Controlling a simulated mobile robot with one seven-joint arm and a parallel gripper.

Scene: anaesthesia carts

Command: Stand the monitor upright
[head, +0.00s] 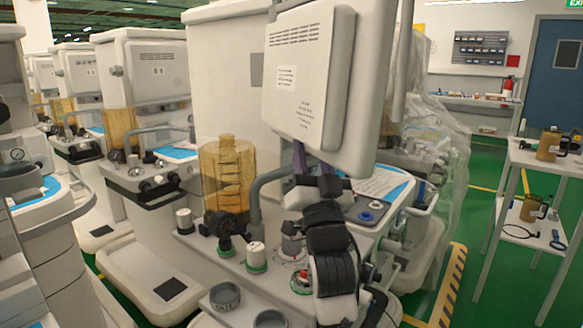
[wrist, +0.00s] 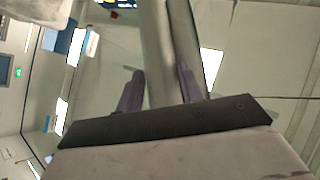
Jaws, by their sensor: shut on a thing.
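The monitor (head: 298,75) is a large white slab with vents and labels on its broad face, high in the middle of the head view. It stands over the near cart and leans a little in the picture. My gripper (head: 310,160) is at the monitor's lower edge, partly hidden behind it. In the wrist view its two purple fingers (wrist: 159,85) lie on either side of the monitor's pale rim (wrist: 158,45), shut on it. The monitor's far side and its mount are hidden.
The near cart's top (head: 245,285) carries knobs, cups and a bent grey tube close under my arm. An amber canister (head: 227,175) stands left of it. More carts line the left. A clear-covered cart (head: 440,150) is behind right. Green floor and a trolley (head: 545,165) lie farther right.

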